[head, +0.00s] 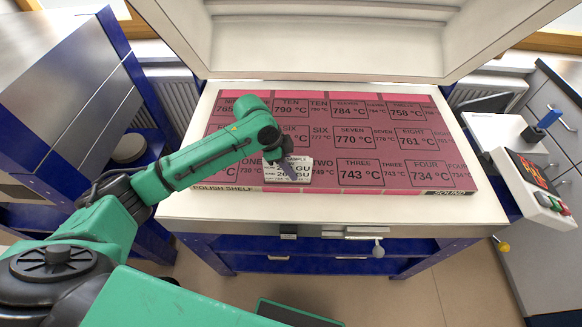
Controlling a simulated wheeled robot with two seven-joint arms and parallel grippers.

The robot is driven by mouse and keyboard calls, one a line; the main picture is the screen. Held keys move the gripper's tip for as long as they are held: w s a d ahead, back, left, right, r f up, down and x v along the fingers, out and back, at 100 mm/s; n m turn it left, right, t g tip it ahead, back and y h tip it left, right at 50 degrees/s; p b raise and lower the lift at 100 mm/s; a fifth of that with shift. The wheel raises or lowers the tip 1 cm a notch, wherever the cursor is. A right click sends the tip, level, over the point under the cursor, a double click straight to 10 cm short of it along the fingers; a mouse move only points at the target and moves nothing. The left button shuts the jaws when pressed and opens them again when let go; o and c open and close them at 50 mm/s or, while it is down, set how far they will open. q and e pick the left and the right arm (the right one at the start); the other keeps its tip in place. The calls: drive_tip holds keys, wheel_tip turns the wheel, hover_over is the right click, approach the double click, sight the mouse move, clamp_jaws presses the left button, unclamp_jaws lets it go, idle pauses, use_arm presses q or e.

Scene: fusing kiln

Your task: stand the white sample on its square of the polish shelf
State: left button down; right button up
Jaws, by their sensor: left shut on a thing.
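The white sample (275,174) is a small pale block or card with black print, "SAMPLE" and "GU" partly readable. It is at the front row of the dark pink polish shelf (448,170), between the "ONE" label and the "TWO" label. My left gripper (289,166) is shut on it from above, and a dark finger covers part of its print. The sample hides the shelf square behind it. I cannot tell whether its bottom edge touches the shelf. My right gripper is not in view.
The shelf has several numbered squares with temperatures, such as "THREE" (358,173) and "FOUR" (426,173), which look bare. The pale raised lid (330,45) stands behind. A control box (533,182) is at the right. A blue-framed cabinet (70,90) is at the left.

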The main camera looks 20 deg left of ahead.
use_arm(q)
drive_tip(key=shift+f, duration=0.15)
drive_tip(key=c, duration=0.8)
unclamp_jaws()
drive_tip(key=b+v, duration=0.1)
drive_tip(key=v, duration=1.1)
drive_tip(key=shift+a, duration=0.1)
